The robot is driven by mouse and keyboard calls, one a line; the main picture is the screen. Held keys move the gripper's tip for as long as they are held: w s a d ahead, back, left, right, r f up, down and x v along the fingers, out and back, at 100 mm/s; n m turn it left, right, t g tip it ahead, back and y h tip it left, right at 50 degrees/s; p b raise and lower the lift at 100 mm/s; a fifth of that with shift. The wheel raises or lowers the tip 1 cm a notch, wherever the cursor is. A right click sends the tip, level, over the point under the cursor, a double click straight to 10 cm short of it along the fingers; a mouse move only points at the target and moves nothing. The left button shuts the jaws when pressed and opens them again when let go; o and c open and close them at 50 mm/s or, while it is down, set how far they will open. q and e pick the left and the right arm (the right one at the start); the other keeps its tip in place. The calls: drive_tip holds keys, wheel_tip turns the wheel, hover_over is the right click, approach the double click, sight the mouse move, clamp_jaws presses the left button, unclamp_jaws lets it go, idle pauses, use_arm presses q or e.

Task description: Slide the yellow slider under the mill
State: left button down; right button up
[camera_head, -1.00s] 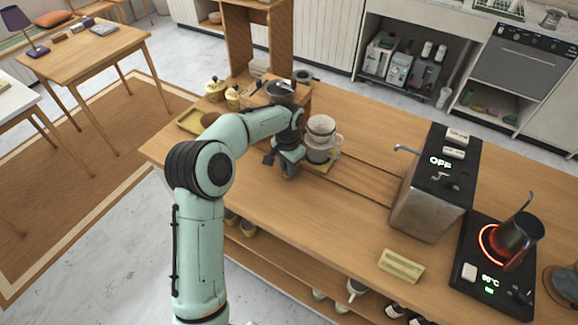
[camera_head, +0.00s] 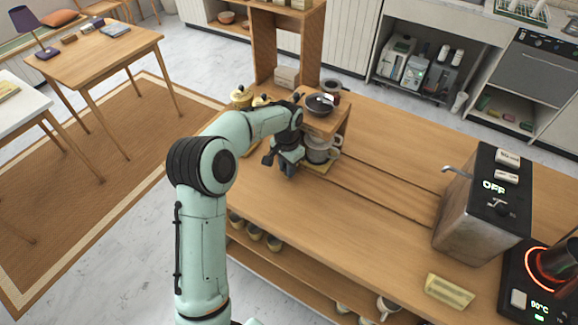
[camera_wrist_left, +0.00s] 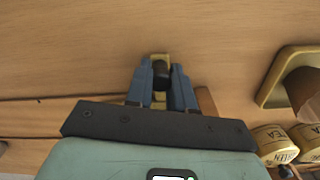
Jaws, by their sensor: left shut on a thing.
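The yellow slider (camera_head: 318,169) sits in the grooved track on the wooden counter. A glass vessel with a handle (camera_head: 320,150) stands on it. The mill (camera_head: 320,105), a dark bowl with a crank on a raised wooden stand, is directly above, and its shelf hides the vessel's top. My left gripper (camera_head: 278,160) is low at the near left side of the slider. In the left wrist view the left gripper (camera_wrist_left: 161,75) is shut on the slider's dark knob, with yellow parts (camera_wrist_left: 159,100) showing between the fingers. My right gripper is out of view.
The track (camera_head: 375,186) runs right across clear counter toward a metal machine marked OFF (camera_head: 480,205). A glowing heater (camera_head: 545,275) stands at far right. A yellow tray (camera_wrist_left: 270,75) and labelled canisters (camera_wrist_left: 275,142) are near my left gripper.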

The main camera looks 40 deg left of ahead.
use_arm(q)
drive_tip(key=shift+a, duration=0.65)
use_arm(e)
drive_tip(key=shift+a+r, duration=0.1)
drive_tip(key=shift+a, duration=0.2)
use_arm(q)
drive_tip(key=shift+s+a, duration=0.1)
drive_tip(key=c, duration=1)
unclamp_jaws()
drive_tip(key=shift+a, duration=0.1)
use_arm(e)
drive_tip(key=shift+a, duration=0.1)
use_arm(q)
drive_tip(key=shift+r, duration=0.25)
wheel_tip(320, 180, up, 13)
drive_tip(key=shift+p, duration=0.85)
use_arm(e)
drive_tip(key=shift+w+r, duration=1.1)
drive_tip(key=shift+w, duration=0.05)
use_arm(q)
drive_tip(key=shift+s+f, duration=0.1)
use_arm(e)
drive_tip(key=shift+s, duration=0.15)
